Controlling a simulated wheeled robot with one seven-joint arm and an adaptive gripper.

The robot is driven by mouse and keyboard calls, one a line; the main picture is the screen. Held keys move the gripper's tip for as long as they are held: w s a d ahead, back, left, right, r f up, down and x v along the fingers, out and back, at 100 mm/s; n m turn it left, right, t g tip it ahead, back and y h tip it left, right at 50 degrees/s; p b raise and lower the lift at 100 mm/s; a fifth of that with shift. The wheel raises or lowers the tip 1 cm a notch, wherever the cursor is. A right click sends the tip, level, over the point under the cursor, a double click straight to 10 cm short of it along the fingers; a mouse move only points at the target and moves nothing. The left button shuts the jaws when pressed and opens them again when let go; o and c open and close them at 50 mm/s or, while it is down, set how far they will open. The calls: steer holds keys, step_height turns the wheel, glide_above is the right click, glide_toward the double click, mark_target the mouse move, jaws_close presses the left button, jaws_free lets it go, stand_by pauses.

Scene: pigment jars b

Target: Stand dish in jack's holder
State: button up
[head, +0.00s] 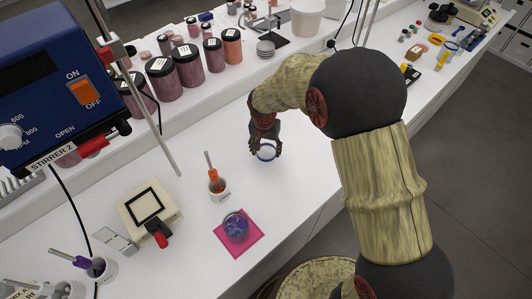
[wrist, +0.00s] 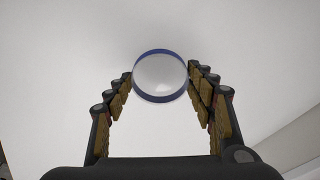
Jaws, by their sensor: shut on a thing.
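A round clear dish with a blue rim (head: 266,153) is between the fingers of my gripper (head: 265,147), which is shut on it. In the wrist view the dish (wrist: 160,77) sits at the fingertips, its round face towards the camera. It is over the bare white bench; its height above the bench is hard to tell. A low cream block with a black square frame on top and a red-and-black knob, which looks like the jack (head: 146,208), stands to the left. I cannot clearly make out its holder. My gripper is well to the right of it.
A cup with an orange-handled tool (head: 218,188) stands between my gripper and the block. A dish of blue stuff (head: 236,226) lies on a pink mat (head: 250,243). Pigment jars (head: 188,66) line the raised back shelf. A blue stirrer (head: 55,80) and its rod are at left.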

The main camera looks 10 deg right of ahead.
mark_target(265, 158)
steer(key=shift+f, duration=0.95)
steer(key=shift+f, duration=0.2)
steer(key=o, duration=0.8)
steer(key=shift+r, duration=0.15)
steer(key=r, duration=0.4)
steer(key=s+r+p, duration=0.1)
steer(key=r, duration=0.7)
steer(key=shift+s+a+r+p, duration=0.15)
steer(key=shift+s+a+p, duration=0.1)
steer(key=shift+a+p, duration=0.05)
